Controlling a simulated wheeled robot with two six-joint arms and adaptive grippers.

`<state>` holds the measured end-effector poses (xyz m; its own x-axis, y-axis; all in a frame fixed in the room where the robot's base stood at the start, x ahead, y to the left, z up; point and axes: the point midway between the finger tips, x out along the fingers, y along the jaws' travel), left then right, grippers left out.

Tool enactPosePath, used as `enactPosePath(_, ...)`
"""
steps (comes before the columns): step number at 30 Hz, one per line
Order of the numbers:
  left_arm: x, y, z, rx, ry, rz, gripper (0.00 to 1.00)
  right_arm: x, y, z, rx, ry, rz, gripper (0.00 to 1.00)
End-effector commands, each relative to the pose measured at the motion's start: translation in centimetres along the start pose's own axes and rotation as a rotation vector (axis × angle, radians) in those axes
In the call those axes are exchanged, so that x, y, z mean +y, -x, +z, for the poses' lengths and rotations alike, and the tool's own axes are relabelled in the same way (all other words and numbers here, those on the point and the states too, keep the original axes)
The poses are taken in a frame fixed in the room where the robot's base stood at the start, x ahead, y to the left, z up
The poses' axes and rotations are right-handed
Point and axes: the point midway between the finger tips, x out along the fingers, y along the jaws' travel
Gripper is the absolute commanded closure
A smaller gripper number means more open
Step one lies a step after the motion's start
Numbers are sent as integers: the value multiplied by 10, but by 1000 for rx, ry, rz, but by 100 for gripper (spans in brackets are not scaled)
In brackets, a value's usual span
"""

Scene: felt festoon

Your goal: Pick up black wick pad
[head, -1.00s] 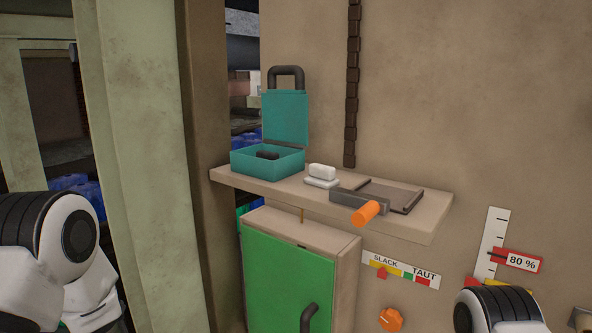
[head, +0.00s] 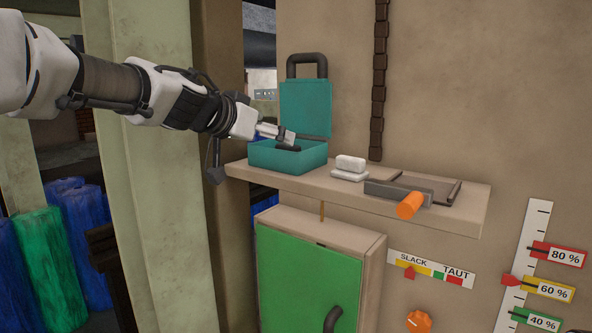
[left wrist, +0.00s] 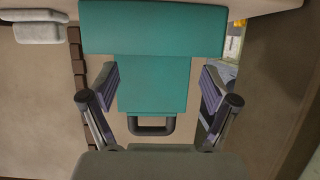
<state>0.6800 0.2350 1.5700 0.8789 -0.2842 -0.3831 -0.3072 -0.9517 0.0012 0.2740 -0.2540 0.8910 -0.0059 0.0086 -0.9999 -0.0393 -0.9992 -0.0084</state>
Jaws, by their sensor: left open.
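The teal box (head: 288,158) stands on the shelf with its lid (head: 306,107) raised. My left gripper (head: 283,139) reaches in from the left, just above the box opening. In the left wrist view my left gripper (left wrist: 160,90) is open, with its fingers apart and nothing between them but the view of the teal lid (left wrist: 152,85) behind. The black wick pad does not show clearly. A dark shape at the opening in the head view cannot be told apart from the fingertips. My right gripper is out of view.
White blocks (head: 350,168) lie on the shelf (head: 330,195) right of the box, and a grey tray (head: 432,187) with an orange handle (head: 410,205) is farther right. A dark chain (head: 379,80) hangs on the wall. A pale green post (head: 165,230) stands left.

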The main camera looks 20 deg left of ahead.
Motion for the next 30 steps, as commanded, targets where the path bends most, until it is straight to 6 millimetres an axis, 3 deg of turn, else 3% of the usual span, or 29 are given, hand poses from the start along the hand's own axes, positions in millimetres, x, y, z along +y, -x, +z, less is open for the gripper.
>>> enactPosePath(1, 0, -8, 10, 2, -5, -2, 13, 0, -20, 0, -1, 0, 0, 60)
enactPosePath(4, 0, -11, 7, -1, -2, -5, 13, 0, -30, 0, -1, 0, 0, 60)
enactPosePath(8, 2, -19, 5, -7, 1, -8, 13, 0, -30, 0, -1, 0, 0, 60)
enactPosePath(15, 8, -59, 6, -8, 2, -7, 13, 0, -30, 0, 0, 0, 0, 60)
enactPosePath(22, 7, -63, 5, -7, 2, -7, 13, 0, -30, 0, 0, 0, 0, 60)
enactPosePath(23, 7, -63, 5, -7, 2, -7, 17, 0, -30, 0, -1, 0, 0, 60)
enactPosePath(27, 7, -62, 5, -7, 2, -7, 66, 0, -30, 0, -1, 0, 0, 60)
enactPosePath(28, 7, -63, 5, -7, 2, -7, 72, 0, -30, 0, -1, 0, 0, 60)
enactPosePath(30, 7, -63, 6, -7, 2, -7, 73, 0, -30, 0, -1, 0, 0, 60)
